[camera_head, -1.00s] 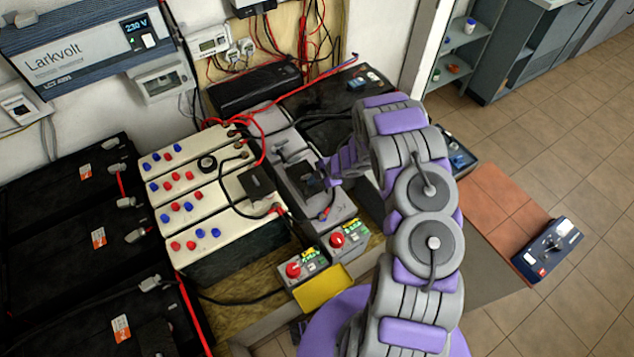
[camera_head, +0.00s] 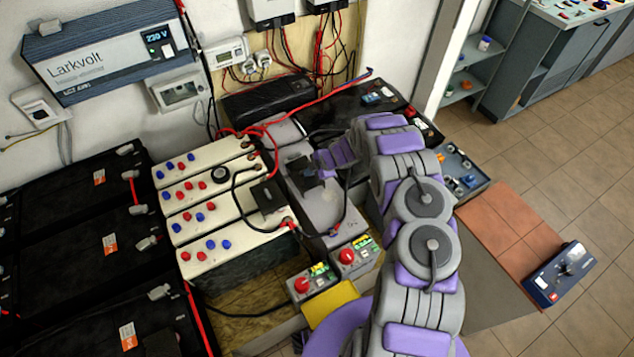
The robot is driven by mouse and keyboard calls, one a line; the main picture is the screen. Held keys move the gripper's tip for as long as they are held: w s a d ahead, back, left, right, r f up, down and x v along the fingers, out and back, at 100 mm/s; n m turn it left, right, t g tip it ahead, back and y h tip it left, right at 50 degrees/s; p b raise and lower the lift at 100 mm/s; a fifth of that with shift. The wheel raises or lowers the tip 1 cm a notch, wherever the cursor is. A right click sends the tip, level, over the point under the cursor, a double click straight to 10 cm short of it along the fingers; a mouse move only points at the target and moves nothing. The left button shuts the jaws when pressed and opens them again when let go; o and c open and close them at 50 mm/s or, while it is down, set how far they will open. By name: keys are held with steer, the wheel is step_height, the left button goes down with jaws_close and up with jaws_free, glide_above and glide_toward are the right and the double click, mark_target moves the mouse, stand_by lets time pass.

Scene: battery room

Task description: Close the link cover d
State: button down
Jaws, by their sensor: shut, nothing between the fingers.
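I see no label naming link cover d, so I cannot tell for certain which part it is. A small black cover-like piece (camera_head: 303,169) sits on the grey battery (camera_head: 322,206) just left of my gripper. Another flat black cover (camera_head: 268,195) lies over the near white batteries. My gripper (camera_head: 321,162) is purple, shut and empty, and reaches in from the right over the grey battery. Its tips are close to the black piece; I cannot tell whether they touch. My arm hides part of the area to the right.
Red and black cables (camera_head: 262,135) loop over the batteries. Two grey boxes with red knobs (camera_head: 302,285) and a yellow block (camera_head: 331,304) stand in front. Black batteries (camera_head: 75,235) fill the left.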

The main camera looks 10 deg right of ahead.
mark_target(296, 164)
steer(key=w+b, duration=0.1)
steer(key=w, duration=0.1)
steer(key=w+a, duration=0.1)
steer(key=w, duration=0.2)
steer(key=shift+a+f+b, duration=0.1)
steer(key=shift+a+b, duration=0.05)
steer(key=shift+b, duration=0.2)
steer(key=shift+w, duration=0.25)
steer(key=shift+a+r, duration=0.1)
steer(key=shift+r, duration=0.1)
